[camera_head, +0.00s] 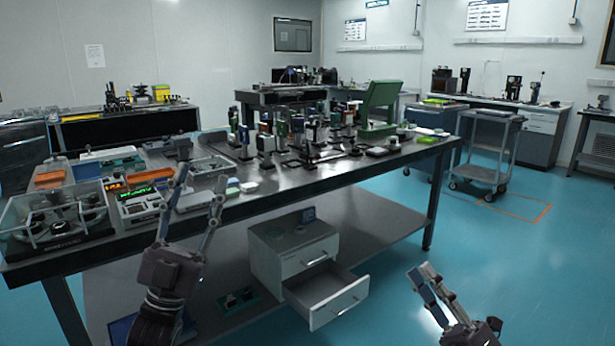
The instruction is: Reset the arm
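My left gripper (201,176) points up in front of the near edge of the long dark optical table (335,182). Its two fingers are spread wide with nothing between them, and they overlap the table edge in the picture. My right gripper (421,270) is at the lower right, over the blue floor and right of the open drawer. It tilts up and to the left. Its fingers are seen at a slant, with a narrow gap and nothing held between them. No other object is named by the task.
The table holds a clear-sided box (55,222), a device with a green display (140,205) and many optical mounts. Below stands a drawer cabinet (290,250) with its lower drawer (335,300) pulled out. A grey cart (490,150) stands behind right. The right-hand floor is clear.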

